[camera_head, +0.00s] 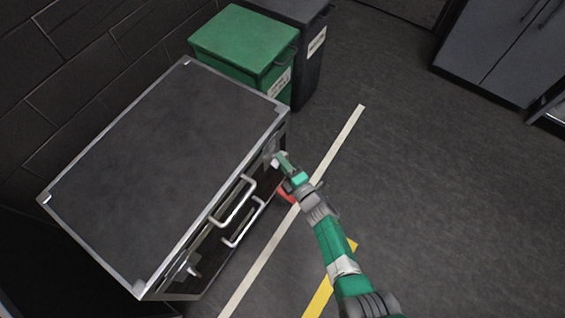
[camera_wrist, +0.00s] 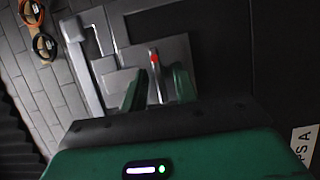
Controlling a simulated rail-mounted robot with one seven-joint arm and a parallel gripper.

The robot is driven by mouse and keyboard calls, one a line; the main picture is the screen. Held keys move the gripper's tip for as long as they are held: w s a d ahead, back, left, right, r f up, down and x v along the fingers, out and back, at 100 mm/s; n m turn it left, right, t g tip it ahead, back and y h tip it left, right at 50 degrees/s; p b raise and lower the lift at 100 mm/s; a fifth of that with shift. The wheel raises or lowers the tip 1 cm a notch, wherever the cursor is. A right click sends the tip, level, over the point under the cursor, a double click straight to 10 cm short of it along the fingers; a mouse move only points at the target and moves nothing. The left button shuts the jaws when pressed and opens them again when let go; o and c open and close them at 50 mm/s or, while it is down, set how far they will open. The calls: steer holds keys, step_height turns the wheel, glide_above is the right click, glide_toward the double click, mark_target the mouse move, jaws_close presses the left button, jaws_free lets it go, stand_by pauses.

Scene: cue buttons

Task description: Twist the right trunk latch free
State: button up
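The black trunk (camera_head: 160,150) with silver edges stands at the left in the head view. Its right latch (camera_head: 271,154) is on the front face near the far corner, partly hidden by my gripper (camera_head: 279,160). In the wrist view the latch shows as a grey plate with a narrow lever with a red tip (camera_wrist: 155,60). My gripper (camera_wrist: 158,88) is open, with one green finger on each side of the lever and gaps visible between. I cannot tell how deep the lever sits between the fingers. The left latch (camera_head: 190,268) is at the near end of the front.
Two silver handles (camera_head: 233,201) stick out from the trunk front between the latches. A green bin (camera_head: 243,40) and a dark bin (camera_head: 311,50) stand behind the trunk. Something red (camera_head: 287,196) shows beside my arm. The floor at right is clear up to grey cabinets (camera_head: 500,45).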

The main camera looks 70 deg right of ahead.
steer(key=shift+c, duration=0.4)
jaws_close()
steer(key=shift+r+m+p, duration=0.15)
steer(key=shift+m+p, duration=0.15)
steer(key=m+y+p, duration=0.2)
steer(key=m, duration=0.2)
steer(key=m+g+y+p, duration=0.1)
steer(key=m+y+p, duration=0.1)
steer(key=m, duration=0.2)
steer(key=m+y+p, duration=0.3)
steer(key=m, duration=0.1)
steer(key=shift+s+d+r+m+g, duration=0.15)
steer(key=shift+d+m+g, duration=0.15)
steer(key=shift+m+g, duration=0.1)
stand_by(0.4)
